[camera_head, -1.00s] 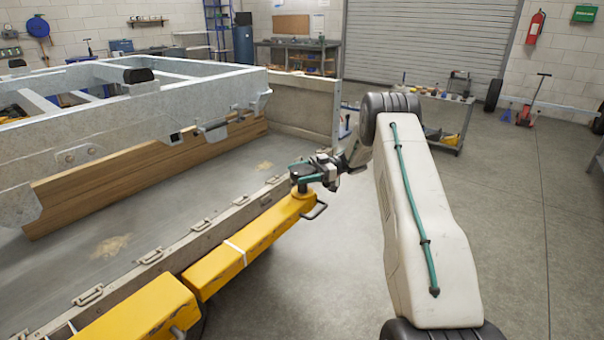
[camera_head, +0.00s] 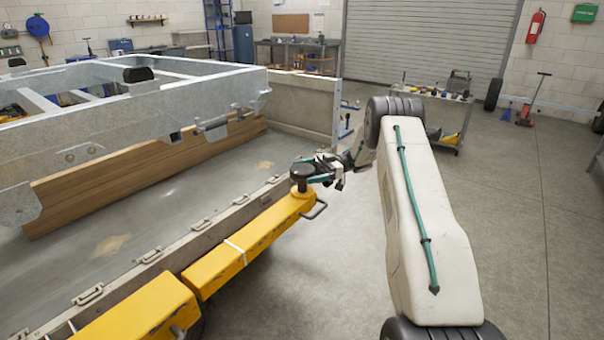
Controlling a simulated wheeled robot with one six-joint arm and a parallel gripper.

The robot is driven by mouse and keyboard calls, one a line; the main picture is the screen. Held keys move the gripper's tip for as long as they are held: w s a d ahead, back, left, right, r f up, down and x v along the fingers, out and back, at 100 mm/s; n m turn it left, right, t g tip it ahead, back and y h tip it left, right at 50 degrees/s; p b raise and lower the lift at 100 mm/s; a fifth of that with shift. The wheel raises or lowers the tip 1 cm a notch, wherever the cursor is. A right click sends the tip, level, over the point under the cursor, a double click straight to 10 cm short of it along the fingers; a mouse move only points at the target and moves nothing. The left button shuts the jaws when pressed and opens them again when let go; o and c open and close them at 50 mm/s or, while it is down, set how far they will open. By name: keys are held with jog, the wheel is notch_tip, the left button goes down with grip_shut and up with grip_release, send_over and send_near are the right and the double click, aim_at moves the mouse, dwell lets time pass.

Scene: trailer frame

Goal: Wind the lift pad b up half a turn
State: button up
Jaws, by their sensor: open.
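The lift pad b (camera_head: 302,171) looks like a dark round pad on a short post at the far end of the yellow lift arm (camera_head: 245,238). My gripper (camera_head: 314,168) is at the pad's right side, roughly at pad height. It is open, with teal fingers showing near the pad's front and back edges. I cannot tell whether either finger touches the pad. The gripper's body hides part of what lies just behind the pad.
A galvanised trailer frame (camera_head: 195,101) with a wooden board (camera_head: 150,178) stands at the left. A loop handle (camera_head: 317,211) sticks out at the yellow arm's end. A tool cart (camera_head: 462,112) stands behind my arm. The floor at the right is mostly clear.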

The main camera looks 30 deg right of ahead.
jog(key=d, duration=0.3)
jog(key=s+d, duration=0.1)
jog(key=d, duration=0.1)
jog(key=shift+d, duration=0.1)
jog(key=shift+d, duration=0.1)
dwell(0.3)
